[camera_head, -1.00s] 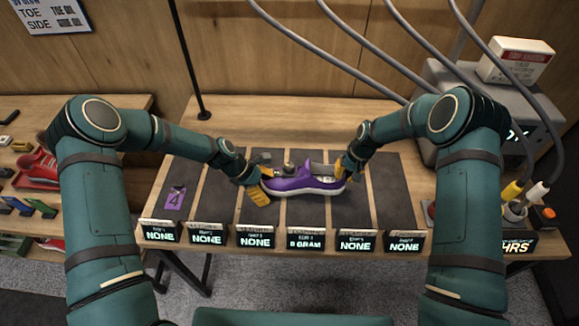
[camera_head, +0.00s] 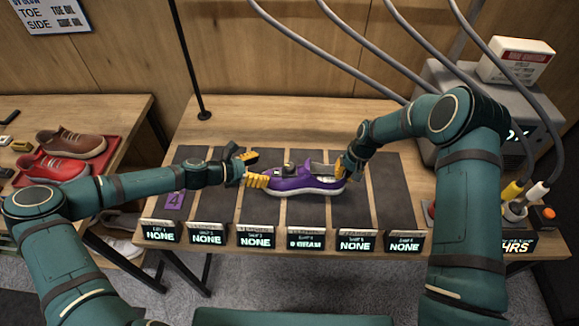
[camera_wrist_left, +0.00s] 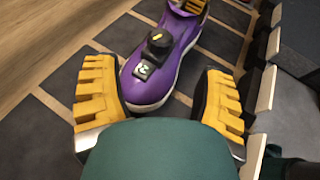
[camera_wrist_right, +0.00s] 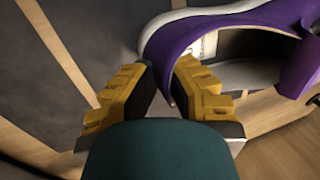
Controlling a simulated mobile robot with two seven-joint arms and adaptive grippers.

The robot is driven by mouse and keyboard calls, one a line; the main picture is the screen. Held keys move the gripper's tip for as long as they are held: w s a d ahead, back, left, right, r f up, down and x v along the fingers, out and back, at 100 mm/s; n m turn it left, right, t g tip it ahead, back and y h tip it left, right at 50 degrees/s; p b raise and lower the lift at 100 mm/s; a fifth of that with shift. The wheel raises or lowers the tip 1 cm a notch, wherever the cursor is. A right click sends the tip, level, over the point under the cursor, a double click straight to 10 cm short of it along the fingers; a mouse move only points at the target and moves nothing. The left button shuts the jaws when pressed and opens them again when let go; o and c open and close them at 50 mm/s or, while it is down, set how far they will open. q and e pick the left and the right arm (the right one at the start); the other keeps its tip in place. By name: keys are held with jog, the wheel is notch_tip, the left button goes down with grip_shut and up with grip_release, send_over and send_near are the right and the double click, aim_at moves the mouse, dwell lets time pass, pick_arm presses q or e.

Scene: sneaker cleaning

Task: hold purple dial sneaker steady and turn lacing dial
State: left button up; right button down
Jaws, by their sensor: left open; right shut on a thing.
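The purple sneaker (camera_head: 305,186) with a white sole lies across the dark strips of the table, toe to the left and heel to the right in the head view. Its black lacing dial (camera_wrist_left: 160,42) with a yellow mark sits on top of the shoe, behind a small black tag marked 2 (camera_wrist_left: 144,70). My left gripper (camera_head: 254,170) is open at the toe end, its yellow fingers on either side of the toe in the left wrist view and the dial beyond the fingertips. My right gripper (camera_wrist_right: 160,80) is shut on the sneaker's heel edge.
Several small displays (camera_head: 256,241) line the table's front edge. A purple tag marked 4 (camera_head: 175,201) lies at the left. A red tray (camera_head: 95,160) with shoes is on the left table. A grey machine (camera_head: 470,105) with hoses stands at the right.

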aim_at(285, 167)
pick_arm(q)
jog(key=x, duration=1)
jog(key=shift+d+f, duration=0.15)
jog(key=shift+f, duration=0.05)
jog(key=c, duration=1.2)
